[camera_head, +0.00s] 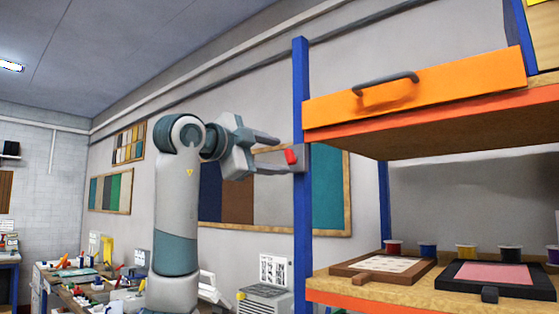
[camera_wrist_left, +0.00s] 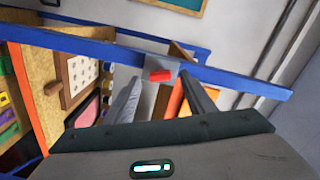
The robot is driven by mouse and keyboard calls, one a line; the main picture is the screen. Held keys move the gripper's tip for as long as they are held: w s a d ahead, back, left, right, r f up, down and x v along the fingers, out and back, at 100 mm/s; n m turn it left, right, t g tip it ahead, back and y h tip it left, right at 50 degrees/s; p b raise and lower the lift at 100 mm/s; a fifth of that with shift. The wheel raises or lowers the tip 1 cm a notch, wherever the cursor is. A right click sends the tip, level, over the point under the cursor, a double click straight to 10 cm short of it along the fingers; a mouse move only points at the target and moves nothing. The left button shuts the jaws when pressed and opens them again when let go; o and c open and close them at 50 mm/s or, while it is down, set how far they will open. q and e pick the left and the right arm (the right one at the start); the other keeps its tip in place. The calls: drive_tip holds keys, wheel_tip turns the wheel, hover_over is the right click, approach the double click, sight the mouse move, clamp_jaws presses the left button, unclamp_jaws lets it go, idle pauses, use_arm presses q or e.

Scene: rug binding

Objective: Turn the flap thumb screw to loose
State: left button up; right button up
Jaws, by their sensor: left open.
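The flap thumb screw appears to be the small red knob (camera_head: 291,157) on a grey bracket (camera_head: 303,157) at the blue shelf post (camera_head: 301,80). The red knob also shows in the left wrist view (camera_wrist_left: 160,76), on its grey plate. The orange flap (camera_head: 450,88) with a grey bar handle is to the right of the post. My left gripper (camera_head: 274,156) is open, its two fingers pointing at the post, one above and one below the knob's height. In the wrist view the knob lies between the fingertips; I cannot tell whether they touch it. My right gripper is out of view.
A tan strip (camera_head: 268,149) juts out left of the knob, close to the fingers. Below the flap, a shelf holds a wooden framed board (camera_head: 382,267), a black framed pink board (camera_head: 500,277) and several small pots. A cluttered bench (camera_head: 75,280) stands at the far left.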

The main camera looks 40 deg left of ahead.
use_arm(q)
drive_tip(key=s+a+b, duration=0.1)
drive_tip(key=s+b, duration=0.3)
drive_tip(key=s, duration=1)
drive_tip(key=shift+s, duration=0.35)
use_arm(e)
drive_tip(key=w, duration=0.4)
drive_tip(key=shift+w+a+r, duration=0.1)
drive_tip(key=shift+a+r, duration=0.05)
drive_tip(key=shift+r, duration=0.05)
